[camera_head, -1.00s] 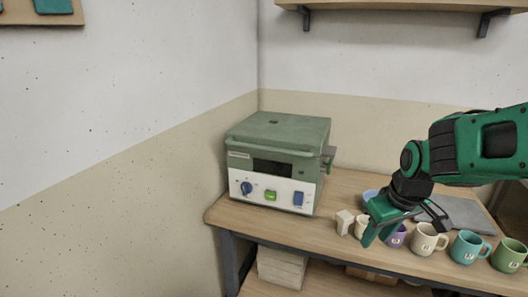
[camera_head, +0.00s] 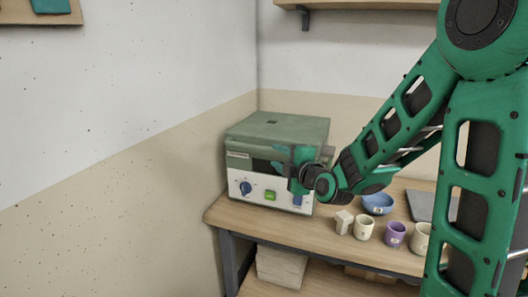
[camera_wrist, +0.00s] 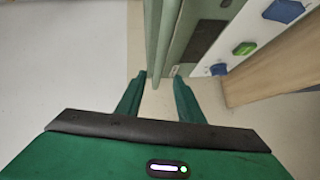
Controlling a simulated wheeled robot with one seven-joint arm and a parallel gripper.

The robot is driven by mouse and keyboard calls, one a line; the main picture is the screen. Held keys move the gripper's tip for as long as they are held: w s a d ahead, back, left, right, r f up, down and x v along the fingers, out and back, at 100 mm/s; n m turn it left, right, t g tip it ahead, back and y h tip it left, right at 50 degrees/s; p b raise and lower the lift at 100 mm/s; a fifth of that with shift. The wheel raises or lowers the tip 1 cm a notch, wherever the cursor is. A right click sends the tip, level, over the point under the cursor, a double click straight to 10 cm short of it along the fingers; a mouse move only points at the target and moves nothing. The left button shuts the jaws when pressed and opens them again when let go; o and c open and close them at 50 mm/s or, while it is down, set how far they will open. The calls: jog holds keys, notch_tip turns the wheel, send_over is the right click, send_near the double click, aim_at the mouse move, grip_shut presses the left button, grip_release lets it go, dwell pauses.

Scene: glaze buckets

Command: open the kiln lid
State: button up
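The kiln (camera_head: 277,128) is a green box with a white front panel, at the back left of the bench. Its lid is shut, and a bar handle (camera_head: 245,147) runs along the lid's front. My gripper (camera_head: 281,160) is in front of the kiln's upper right front, close to the handle. In the wrist view the two fingers (camera_wrist: 158,80) are apart, with the green handle bar (camera_wrist: 154,45) running up from between or just beyond the tips. I cannot tell whether they touch it. My gripper hides part of the dark window and the right end of the handle.
The front panel holds a blue knob (camera_head: 246,188), a green button (camera_head: 270,196) and a blue switch (camera_head: 297,200). To the right stand a small pale block (camera_head: 344,221), a blue bowl (camera_head: 378,203), a cream cup (camera_head: 365,228) and a purple mug (camera_head: 395,235). A shelf (camera_head: 355,4) hangs above.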

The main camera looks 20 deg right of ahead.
aim_at(266, 150)
jog(key=x, duration=1)
jog(key=shift+w, duration=0.15)
jog(key=shift+c, duration=0.7)
grip_shut()
